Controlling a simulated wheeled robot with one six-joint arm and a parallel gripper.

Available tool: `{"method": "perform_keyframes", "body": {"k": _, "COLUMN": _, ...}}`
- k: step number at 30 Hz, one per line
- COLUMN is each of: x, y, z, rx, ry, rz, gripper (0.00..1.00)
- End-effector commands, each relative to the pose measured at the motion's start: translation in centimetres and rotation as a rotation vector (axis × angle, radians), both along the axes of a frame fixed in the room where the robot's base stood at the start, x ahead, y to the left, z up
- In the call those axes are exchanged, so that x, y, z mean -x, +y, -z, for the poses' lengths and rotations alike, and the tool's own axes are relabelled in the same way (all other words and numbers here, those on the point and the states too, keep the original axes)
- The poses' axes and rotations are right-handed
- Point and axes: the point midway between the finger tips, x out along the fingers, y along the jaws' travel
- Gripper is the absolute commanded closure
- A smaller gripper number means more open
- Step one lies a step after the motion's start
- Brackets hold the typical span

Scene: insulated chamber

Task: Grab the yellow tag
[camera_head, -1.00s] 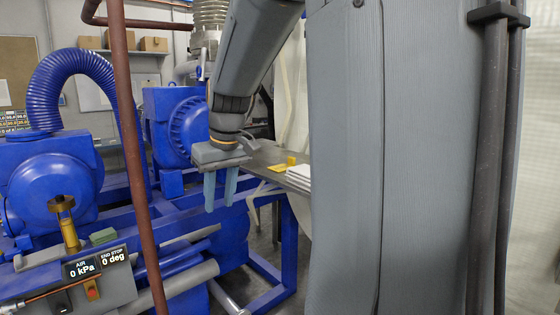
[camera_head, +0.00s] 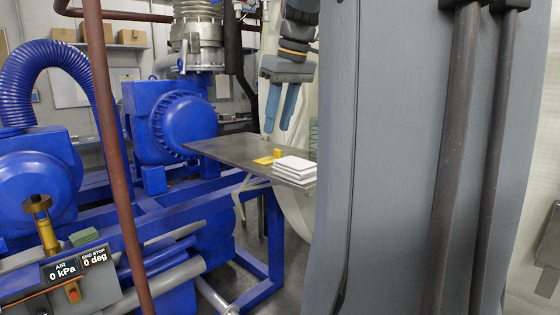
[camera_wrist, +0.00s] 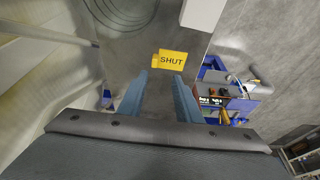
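The yellow tag (camera_head: 263,160) lies flat on the dark grey table, left of a white stack. In the wrist view the tag (camera_wrist: 172,60) reads "SHUT" and lies just beyond my fingertips, toward the right finger. My gripper (camera_head: 277,130) hangs above the table near the tag, its two blue fingers pointing down. In the wrist view my gripper (camera_wrist: 160,74) is open, with nothing between its fingers. The tag is apart from both fingers.
White stacked slabs (camera_head: 295,165) lie at the table's front right. The table (camera_head: 225,148) is bare to the left. Blue machinery (camera_head: 180,120) and a brown vertical pipe (camera_head: 110,140) stand left.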

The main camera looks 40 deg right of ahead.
Motion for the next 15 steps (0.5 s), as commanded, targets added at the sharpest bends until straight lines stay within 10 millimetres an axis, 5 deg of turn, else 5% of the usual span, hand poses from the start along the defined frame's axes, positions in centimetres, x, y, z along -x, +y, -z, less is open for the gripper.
{"method": "perform_keyframes", "body": {"k": 5, "x": 1.0, "y": -1.0, "z": -0.4, "rx": -0.003, "ry": 0.005, "rz": -0.008, "gripper": 0.69}}
{"method": "perform_keyframes", "body": {"k": 15, "x": -0.1, "y": -0.8, "z": 2.8, "rx": -0.004, "ry": 0.007, "rz": -0.009, "gripper": 0.69}}
